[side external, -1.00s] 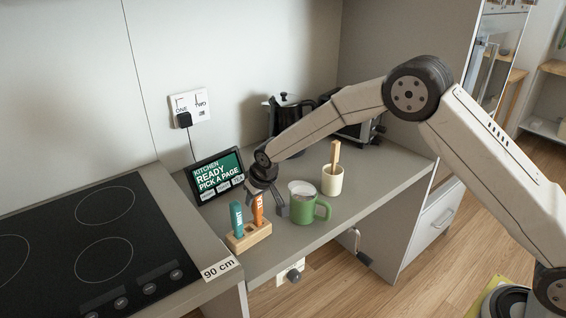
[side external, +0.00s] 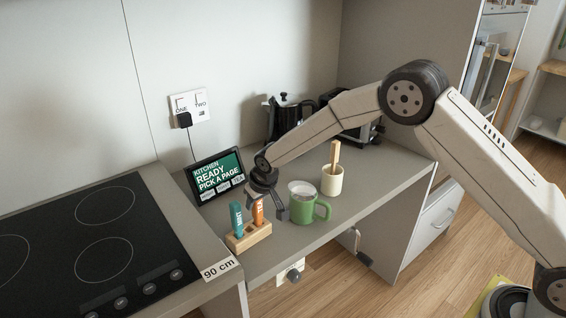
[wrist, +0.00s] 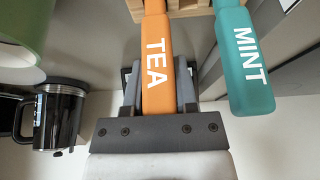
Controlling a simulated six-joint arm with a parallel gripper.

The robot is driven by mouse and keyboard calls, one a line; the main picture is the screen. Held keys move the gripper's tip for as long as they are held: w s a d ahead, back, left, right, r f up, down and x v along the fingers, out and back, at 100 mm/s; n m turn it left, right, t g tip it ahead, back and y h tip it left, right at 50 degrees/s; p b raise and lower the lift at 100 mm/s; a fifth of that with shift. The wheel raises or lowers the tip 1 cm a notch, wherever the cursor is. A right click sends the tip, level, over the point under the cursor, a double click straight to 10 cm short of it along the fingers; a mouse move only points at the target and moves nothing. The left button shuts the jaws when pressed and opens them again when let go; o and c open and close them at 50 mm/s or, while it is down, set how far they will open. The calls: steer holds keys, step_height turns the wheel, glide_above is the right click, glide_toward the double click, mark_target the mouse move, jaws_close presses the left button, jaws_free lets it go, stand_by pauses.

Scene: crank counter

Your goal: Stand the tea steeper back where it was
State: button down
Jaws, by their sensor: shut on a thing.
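The tea steeper, with its orange handle marked TEA (wrist: 157,62), is upright between the fingers of my gripper (wrist: 158,90), which is shut on it. In the side view the orange handle (side external: 258,212) stands over the right part of the wooden block (side external: 250,239), beside the teal MINT steeper (side external: 237,219). Its lower end meets the block there; I cannot tell whether it is fully seated. In the wrist view the MINT handle (wrist: 241,60) is just to the right, apart from my fingers. The block (wrist: 190,8) shows at the top edge.
A green mug (side external: 302,207) stands close on the right of my gripper. Behind it is a cream pot (side external: 332,182) with a wooden utensil. A kitchen display (side external: 217,177) stands at the back left, and a black kettle (side external: 285,121) farther back. The hob (side external: 85,245) is left.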

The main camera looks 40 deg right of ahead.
steer(key=shift+c, duration=1.6)
jaws_free()
steer(key=shift+r, duration=0.1)
steer(key=v, duration=0.7)
steer(key=shift+r, duration=0.25)
steer(key=shift+s+d, duration=0.1)
steer(key=shift+s, duration=0.1)
steer(key=s+d, duration=0.3)
steer(key=s, duration=0.6)
steer(key=s+d+g, duration=0.1)
steer(key=s+d, duration=0.3)
steer(key=s, duration=0.5)
steer(key=s+d+r+m+g, duration=0.1)
steer(key=s+d, duration=0.3)
steer(key=s, duration=0.6)
